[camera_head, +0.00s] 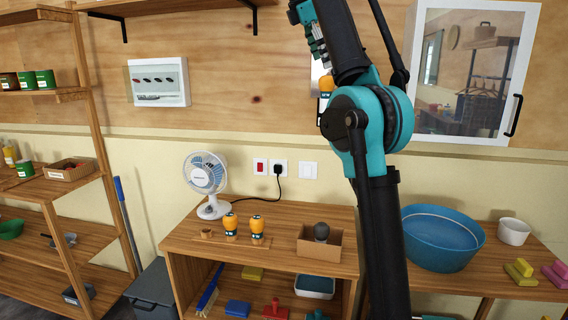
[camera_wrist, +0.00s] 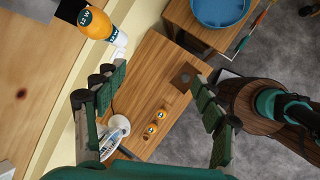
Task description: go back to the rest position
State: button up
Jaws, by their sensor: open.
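My gripper (camera_wrist: 158,105) is open and empty in the wrist view, its two fingers wide apart. In the head view my arm is raised in front of the wall, and part of the gripper (camera_head: 316,42) shows near the top, beside the arm. An orange bulb-like thing marked 12 W (camera_wrist: 93,22), with a white base, is by the wall beyond the left finger, apart from it. It also shows in the head view (camera_head: 326,84), partly hidden by my arm.
A wooden table (camera_head: 285,262) holds a fan (camera_head: 204,177), two orange bulbs (camera_head: 230,224) and a cardboard box (camera_head: 308,248) with a dark bulb. A blue basin (camera_head: 440,238) stands right. Shelves (camera_head: 80,185) stand left; a wall cabinet (camera_head: 470,75) hangs right.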

jog(key=w+d+f+m+y, duration=0.1)
jog(key=w+f+m, duration=0.15)
jog(key=f, duration=0.45)
jog(key=w+d+f+m, duration=0.1)
jog(key=w+f+m, duration=0.15)
jog(key=f, duration=0.45)
jog(key=s+d+f+m, duration=0.2)
jog(key=s+f, duration=0.3)
jog(key=f, duration=0.6)
jog(key=s+d+f+m+y, duration=0.1)
jog(key=s+f+m, duration=0.3)
jog(key=f, duration=0.7)
jog(key=s+d+f+m+y, duration=0.1)
jog(key=s+d+f+m, duration=0.2)
jog(key=f, duration=0.8)
jog(key=shift+s+f+m, duration=0.2)
jog(key=shift+s+m, duration=0.2)
jog(key=shift+s, duration=0.95)
jog(key=s+f+m+y, duration=0.1)
jog(key=s+f+m, duration=0.3)
jog(key=s+f, duration=1.1)
jog(key=shift+s+d+f+m, duration=0.4)
jog(key=shift+s, duration=0.25)
